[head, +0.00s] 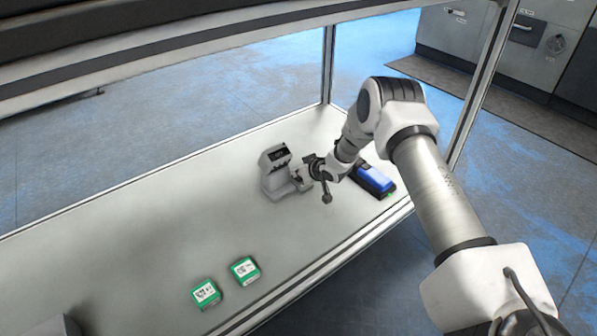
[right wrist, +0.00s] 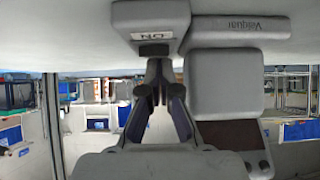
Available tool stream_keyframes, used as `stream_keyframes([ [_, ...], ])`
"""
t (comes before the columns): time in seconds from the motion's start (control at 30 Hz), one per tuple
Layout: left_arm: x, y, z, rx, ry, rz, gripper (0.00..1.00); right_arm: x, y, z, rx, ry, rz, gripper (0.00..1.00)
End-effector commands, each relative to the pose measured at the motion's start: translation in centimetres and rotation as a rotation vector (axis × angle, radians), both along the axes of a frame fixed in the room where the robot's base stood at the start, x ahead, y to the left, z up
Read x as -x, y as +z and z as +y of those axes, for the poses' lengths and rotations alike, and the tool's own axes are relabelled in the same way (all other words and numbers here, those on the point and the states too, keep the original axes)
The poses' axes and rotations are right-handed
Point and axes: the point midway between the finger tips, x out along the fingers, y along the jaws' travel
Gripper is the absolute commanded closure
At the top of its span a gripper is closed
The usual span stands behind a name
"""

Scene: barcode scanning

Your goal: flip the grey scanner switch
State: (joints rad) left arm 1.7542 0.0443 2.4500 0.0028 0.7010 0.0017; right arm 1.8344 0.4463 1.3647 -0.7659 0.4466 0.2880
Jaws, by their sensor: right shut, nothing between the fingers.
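The grey scanner (head: 277,172) stands upright on the light table, with a dark display at its top and a low base reaching to the right. My right gripper (head: 306,172) is beside it on the right, with its fingertips close to the scanner. In the right wrist view the scanner (right wrist: 225,82) fills the upper right and carries lettering. A grey block with a white label reading ON upside down (right wrist: 152,36) is just beyond my right fingertips (right wrist: 158,68). The fingers are shut and empty. I cannot tell whether they touch the block. My left gripper is not in view.
A blue and black device (head: 375,180) lies right of the gripper, partly behind my arm. Two green and white boxes (head: 206,292) (head: 245,270) sit near the front edge. A metal post (head: 328,65) rises at the back corner.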

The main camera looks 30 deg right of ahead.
Motion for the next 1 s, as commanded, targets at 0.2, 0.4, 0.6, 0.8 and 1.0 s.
stream_keyframes([
  [0.2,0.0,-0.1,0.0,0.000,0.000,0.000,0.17,0.2,-0.2,0.0,-0.001,0.000,0.001,1.00],
  [0.4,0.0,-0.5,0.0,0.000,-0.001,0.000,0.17,-0.5,-0.2,0.1,0.000,0.001,0.001,1.00],
  [0.6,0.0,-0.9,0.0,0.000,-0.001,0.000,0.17,-1.4,0.2,0.2,-0.001,0.001,0.000,1.00],
  [0.8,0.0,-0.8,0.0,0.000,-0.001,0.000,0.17,-1.4,0.4,0.2,0.000,0.000,0.000,1.00],
  [1.0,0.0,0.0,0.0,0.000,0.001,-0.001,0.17,-1.5,1.3,0.3,-0.001,0.000,-0.001,1.00],
])
